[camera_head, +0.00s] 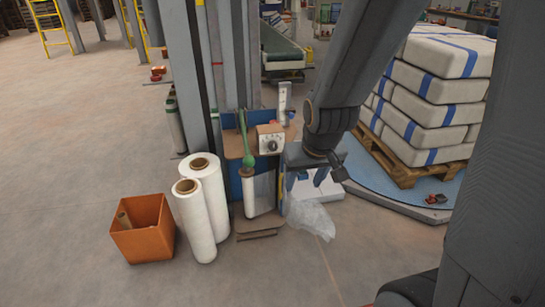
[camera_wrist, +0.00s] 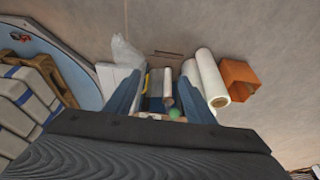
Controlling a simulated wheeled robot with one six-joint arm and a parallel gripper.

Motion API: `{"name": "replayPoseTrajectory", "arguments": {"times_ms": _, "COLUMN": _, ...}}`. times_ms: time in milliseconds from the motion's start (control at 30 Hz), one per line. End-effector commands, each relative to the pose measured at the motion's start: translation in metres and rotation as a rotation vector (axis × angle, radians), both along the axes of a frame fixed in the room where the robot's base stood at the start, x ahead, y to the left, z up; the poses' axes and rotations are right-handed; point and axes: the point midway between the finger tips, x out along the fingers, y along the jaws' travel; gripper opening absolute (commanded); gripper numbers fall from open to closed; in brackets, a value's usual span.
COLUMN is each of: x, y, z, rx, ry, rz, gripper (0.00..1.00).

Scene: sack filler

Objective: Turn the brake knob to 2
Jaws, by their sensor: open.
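The brake knob (camera_head: 271,144) is a small dark knob on a pale dial plate, on the front of the film carriage. Marks surround it, but they are too small to read, so its setting cannot be told. A green lever (camera_head: 244,135) stands just left of the plate.
White film rolls (camera_head: 202,205) stand left of the carriage, beside an orange bin (camera_head: 144,230). Crumpled clear film (camera_head: 312,218) lies on the floor below my gripper. White sacks (camera_head: 430,95) are stacked on a wooden pallet at right. The left floor is mostly clear.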

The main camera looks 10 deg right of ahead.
Motion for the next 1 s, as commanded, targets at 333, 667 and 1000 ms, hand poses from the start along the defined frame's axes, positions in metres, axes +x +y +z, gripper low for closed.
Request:
{"name": "replayPoseTrajectory", "arguments": {"times_ms": 333, "x": 0.135, "y": 0.0, "z": -0.084, "rx": -0.001, "ry": -0.402, "rz": 0.0, "gripper": 0.49}}
{"name": "replayPoseTrajectory", "arguments": {"times_ms": 667, "x": 0.229, "y": -0.001, "z": -0.127, "rx": -0.003, "ry": -0.787, "rz": 0.001, "gripper": 0.49}}
{"name": "replayPoseTrajectory", "arguments": {"times_ms": 1000, "x": 0.28, "y": -0.001, "z": -0.148, "rx": -0.004, "ry": -1.122, "rz": 0.001, "gripper": 0.49}}
